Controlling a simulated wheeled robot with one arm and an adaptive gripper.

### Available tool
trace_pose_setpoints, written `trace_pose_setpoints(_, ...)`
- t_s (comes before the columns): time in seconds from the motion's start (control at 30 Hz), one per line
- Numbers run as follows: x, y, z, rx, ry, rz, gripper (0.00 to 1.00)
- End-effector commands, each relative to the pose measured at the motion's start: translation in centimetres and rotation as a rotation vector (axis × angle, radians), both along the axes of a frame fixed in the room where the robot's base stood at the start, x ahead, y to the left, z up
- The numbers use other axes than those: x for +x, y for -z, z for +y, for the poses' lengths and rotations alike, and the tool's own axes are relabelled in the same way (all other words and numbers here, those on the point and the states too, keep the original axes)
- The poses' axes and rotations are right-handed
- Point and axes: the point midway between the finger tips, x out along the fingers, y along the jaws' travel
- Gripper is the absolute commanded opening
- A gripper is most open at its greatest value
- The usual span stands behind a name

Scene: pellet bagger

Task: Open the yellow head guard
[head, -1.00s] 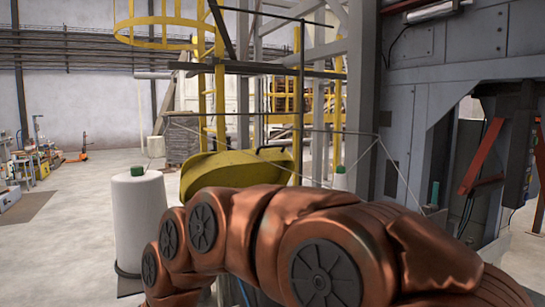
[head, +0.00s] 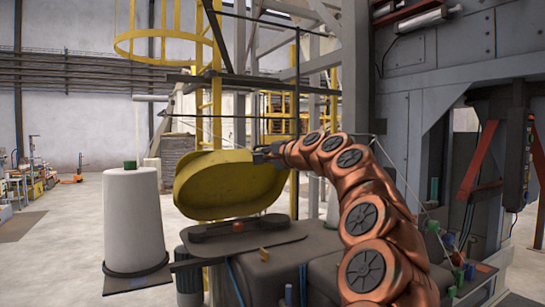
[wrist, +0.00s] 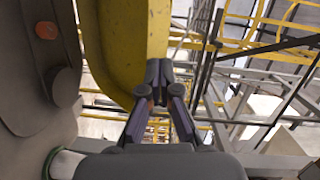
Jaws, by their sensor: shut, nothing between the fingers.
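The yellow head guard (head: 225,184) is a rounded shell, tilted up above a dark sewing-head base (head: 240,228), so the base and a small orange knob (head: 238,226) show beneath it. My gripper (head: 262,153) is at the guard's upper right edge in the head view. In the wrist view the yellow guard (wrist: 125,45) fills the upper middle, and my gripper (wrist: 158,80) has its fingertips together at the guard's lower right edge. The fingers are shut with nothing between them. Whether they touch the guard I cannot tell.
A white thread cone (head: 133,220) stands on a dark plate at left. Grey machine framework (head: 430,90) rises at right. A yellow ladder cage (head: 155,45) is behind. Open floor (head: 60,255) lies at far left.

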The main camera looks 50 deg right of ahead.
Motion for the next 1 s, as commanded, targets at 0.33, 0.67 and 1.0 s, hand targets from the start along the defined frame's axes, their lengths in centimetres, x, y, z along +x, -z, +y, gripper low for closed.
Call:
trace_pose_setpoints(0.33, -4.6, -0.9, -9.2, 0.084, 0.180, -0.130, 0.00)
trace_pose_setpoints(0.67, -2.5, -1.2, -9.9, 0.084, 0.181, -0.131, 0.00)
trace_pose_setpoints(1.0, 0.0, -1.3, -10.7, 0.083, 0.182, -0.131, 0.00)
